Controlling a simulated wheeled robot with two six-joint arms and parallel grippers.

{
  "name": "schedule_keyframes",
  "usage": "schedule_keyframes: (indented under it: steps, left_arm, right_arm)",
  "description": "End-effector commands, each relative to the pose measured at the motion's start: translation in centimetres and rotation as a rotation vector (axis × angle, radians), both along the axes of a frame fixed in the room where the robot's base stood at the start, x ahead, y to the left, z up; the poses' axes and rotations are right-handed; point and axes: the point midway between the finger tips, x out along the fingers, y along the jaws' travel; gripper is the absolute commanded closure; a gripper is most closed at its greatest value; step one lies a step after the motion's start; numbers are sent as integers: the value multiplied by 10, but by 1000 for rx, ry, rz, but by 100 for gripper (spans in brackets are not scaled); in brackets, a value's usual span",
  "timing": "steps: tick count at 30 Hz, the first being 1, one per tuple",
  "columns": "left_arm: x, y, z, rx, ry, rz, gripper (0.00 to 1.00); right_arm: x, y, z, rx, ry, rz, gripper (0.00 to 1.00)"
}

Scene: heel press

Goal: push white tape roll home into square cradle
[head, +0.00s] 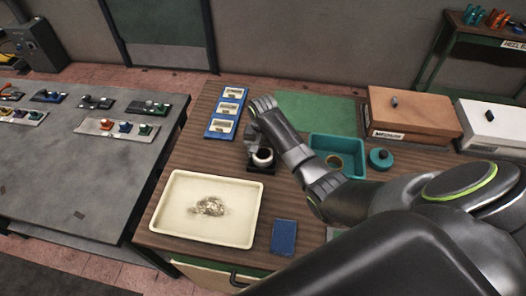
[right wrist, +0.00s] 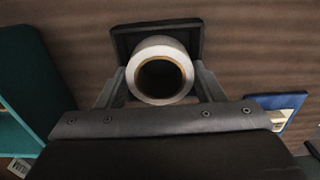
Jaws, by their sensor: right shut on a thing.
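My left gripper is not in view.
A cream tray (head: 182,231) with a greyish heap stands at the front left, and a blue pad (head: 284,237) lies to its right. A blue panel (head: 218,128) lies behind left. A teal bin (head: 347,147) and a brown box (head: 410,112) stand to the right.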

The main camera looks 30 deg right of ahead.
Motion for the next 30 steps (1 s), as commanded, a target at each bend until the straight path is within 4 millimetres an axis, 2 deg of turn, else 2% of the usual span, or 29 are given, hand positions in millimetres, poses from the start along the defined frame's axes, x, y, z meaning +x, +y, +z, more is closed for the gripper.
schedule_keyframes:
  steps: [30]
  left_arm:
    - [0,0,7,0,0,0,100]
  right_arm:
    - [-1,0,-2,0,2,0,66]
